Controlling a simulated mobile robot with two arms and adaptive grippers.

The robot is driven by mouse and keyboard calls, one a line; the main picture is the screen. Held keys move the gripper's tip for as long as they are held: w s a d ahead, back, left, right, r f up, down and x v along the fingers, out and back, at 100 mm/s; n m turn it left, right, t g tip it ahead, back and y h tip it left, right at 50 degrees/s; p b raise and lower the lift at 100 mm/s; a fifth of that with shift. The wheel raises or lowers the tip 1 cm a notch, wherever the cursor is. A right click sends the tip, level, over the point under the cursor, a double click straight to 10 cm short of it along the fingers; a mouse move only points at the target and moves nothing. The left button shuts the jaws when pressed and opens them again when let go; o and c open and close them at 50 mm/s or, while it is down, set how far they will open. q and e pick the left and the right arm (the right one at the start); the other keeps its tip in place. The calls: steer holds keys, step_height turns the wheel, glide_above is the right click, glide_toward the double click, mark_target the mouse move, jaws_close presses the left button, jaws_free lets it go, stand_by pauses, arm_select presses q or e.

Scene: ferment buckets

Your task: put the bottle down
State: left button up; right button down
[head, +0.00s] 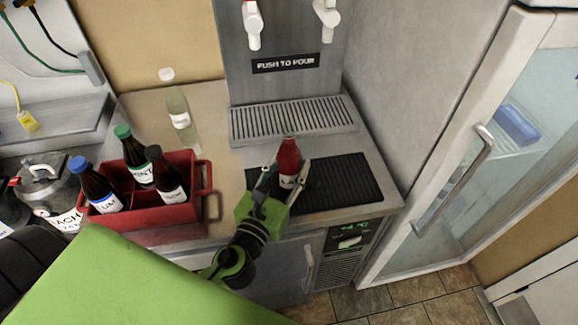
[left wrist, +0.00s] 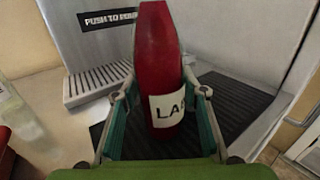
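A dark red bottle (head: 289,159) with a white label stands upright over the black ribbed mat (head: 345,182) on the counter. My left gripper (head: 289,172) has its fingers on both sides of this bottle. The bottle also fills the middle of the left wrist view (left wrist: 162,80), where the fingertips meet its sides and the label shows the letters "LA". The gripper appears shut on it. The bottle's base is partly hidden by the gripper, so I cannot tell whether it touches the mat. My right gripper is not in view.
A red crate (head: 212,190) with several dark bottles stands left on the counter. A clear bottle (head: 182,118) stands behind it. A drip tray (head: 293,120) lies under the taps, behind the mat. A fridge door handle (head: 470,170) is at right. The mat's right part is free.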

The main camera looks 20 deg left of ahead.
arm_select(q)
steer(key=o, duration=0.3)
steer(key=shift+s, duration=0.15)
steer(key=s+b, duration=0.6)
steer(key=s, duration=0.4)
steer(key=shift+s+f, duration=0.15)
steer(key=shift+s, duration=0.15)
steer(key=shift+s+r+b, duration=0.2)
steer(key=shift+s+b, duration=0.1)
steer(key=shift+s, duration=0.2)
steer(key=shift+s+r, duration=0.1)
